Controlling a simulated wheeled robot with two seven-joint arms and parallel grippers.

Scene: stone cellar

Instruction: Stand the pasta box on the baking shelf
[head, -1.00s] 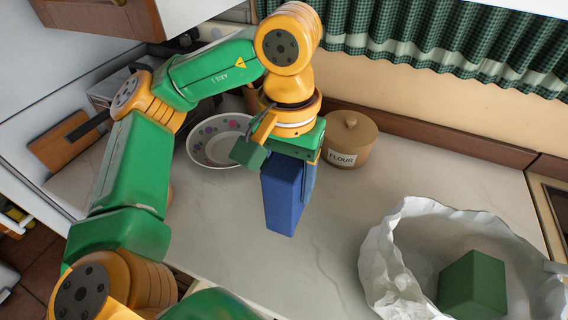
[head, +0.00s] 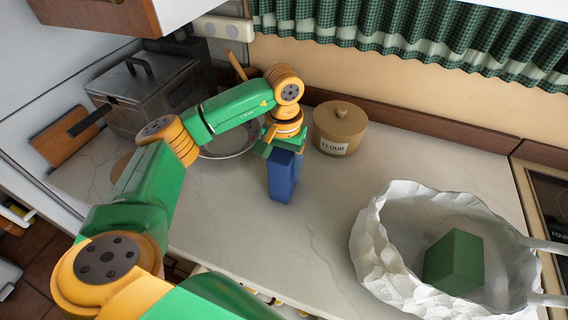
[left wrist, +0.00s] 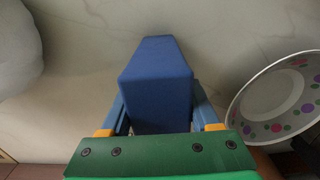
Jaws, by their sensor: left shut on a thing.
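The tall, plain blue box (head: 283,178), which I take for the pasta box, is upright over the pale counter in the head view. My left gripper (head: 283,150) is shut on its upper part from above. In the left wrist view the blue box (left wrist: 157,75) sits between the two blue fingers of the gripper (left wrist: 160,115). I cannot tell whether its base touches the counter. No baking shelf can be made out for certain. My right gripper is not in view.
A flour jar (head: 339,127) stands right of the box. A spotted bowl (left wrist: 270,105) is close by, mostly behind my arm in the head view. A white bag (head: 375,255) holding a green box (head: 455,262) stands front right. A metal bin (head: 150,85) stands back left. The middle counter is clear.

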